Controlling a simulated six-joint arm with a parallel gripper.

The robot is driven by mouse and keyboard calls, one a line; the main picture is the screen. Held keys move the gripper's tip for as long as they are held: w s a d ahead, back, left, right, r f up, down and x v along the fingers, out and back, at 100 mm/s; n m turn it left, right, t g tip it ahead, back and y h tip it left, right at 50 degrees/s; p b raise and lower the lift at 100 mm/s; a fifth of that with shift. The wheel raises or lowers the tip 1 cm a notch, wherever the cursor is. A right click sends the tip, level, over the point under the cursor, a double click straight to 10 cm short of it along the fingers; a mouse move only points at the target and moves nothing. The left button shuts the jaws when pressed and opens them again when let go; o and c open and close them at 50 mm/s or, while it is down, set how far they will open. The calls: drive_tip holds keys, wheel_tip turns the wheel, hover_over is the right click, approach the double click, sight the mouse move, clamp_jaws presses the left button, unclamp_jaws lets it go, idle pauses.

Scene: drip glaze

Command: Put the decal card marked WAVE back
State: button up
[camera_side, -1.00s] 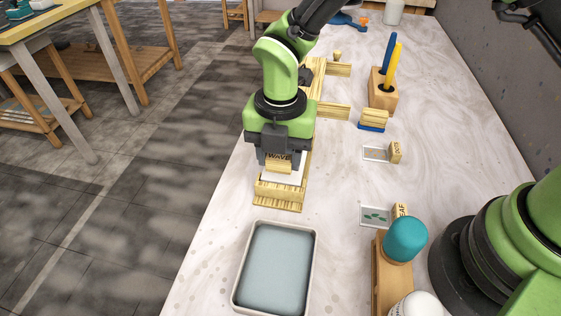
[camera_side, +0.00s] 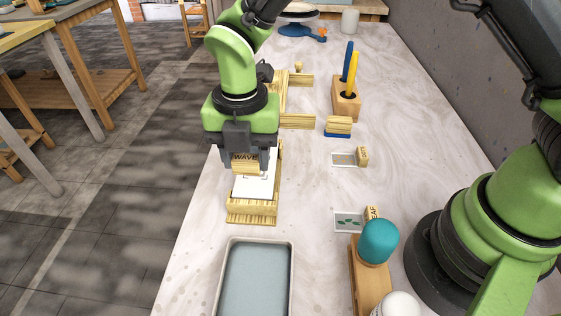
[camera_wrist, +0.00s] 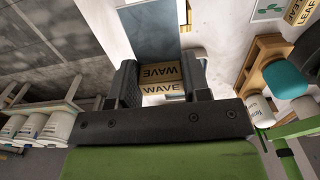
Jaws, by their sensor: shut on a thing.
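The WAVE decal card's wooden block (camera_side: 245,164) is between the fingers of my gripper (camera_side: 245,160). My gripper is shut on it, and the word WAVE shows on two faces in the wrist view (camera_wrist: 160,76). The card sheet itself is hard to make out. My gripper is over a white tile (camera_side: 256,186) with faint dark marks, set in a wooden frame (camera_side: 252,212). I cannot tell whether the block touches the tile. The LEAF card (camera_side: 349,222) lies at the right with its wooden block (camera_side: 371,212). Another card (camera_side: 343,159) with a block (camera_side: 362,156) lies farther back.
A tray of blue-grey liquid (camera_side: 256,278) is in front of the frame. A blue-based wooden block (camera_side: 338,127), a tool holder (camera_side: 346,102) and a teal-topped tool (camera_side: 378,242) on a wooden stand are at the right. Marble table is clear between frame and cards.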

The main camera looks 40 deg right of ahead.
drive_tip(key=shift+d, duration=0.1)
drive_tip(key=s+d+m, duration=0.2)
drive_tip(key=d+m, duration=0.2)
drive_tip(key=d, duration=0.4)
drive_tip(key=m, duration=0.5)
approach(340, 190)
wheel_tip(340, 190, down, 7)
drive_tip(key=shift+f, duration=0.1)
drive_tip(key=o, duration=1)
drive_tip(key=shift+f, duration=0.1)
drive_tip(key=shift+c, duration=0.2)
